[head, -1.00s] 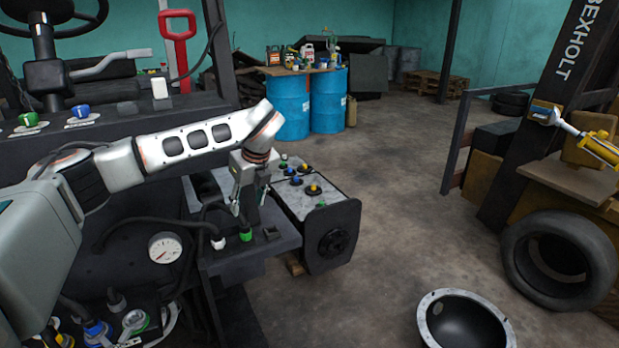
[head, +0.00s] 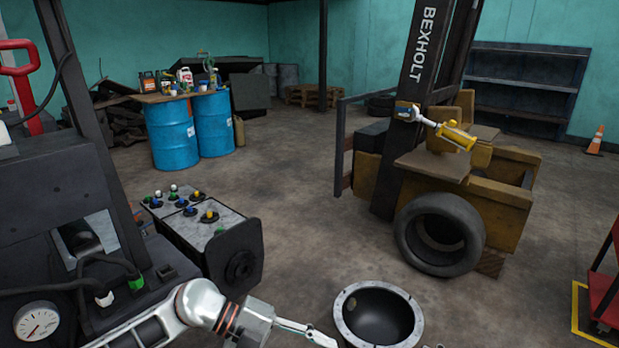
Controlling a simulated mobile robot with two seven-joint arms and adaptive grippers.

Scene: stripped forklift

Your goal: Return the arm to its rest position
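My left arm comes in from the lower left. Its gripper (head: 318,338) is low in the picture, left of the black round bowl (head: 380,315) on the floor. One pale finger shows from the side, pointing right. I see nothing held, but the tips are near the bottom edge and I cannot tell whether they are apart. The gripper is clear of the panel, where a green connector (head: 135,282) and a white connector (head: 103,298) sit on black hoses. I cannot make out my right gripper.
A box with coloured knobs (head: 205,228) stands beside the black forklift frame (head: 95,140). Blue drums (head: 172,135) carry bottles behind it. A tyre (head: 440,235) leans by the yellow forklift body (head: 500,205). A red cart (head: 605,280) stands at right. The middle floor is open.

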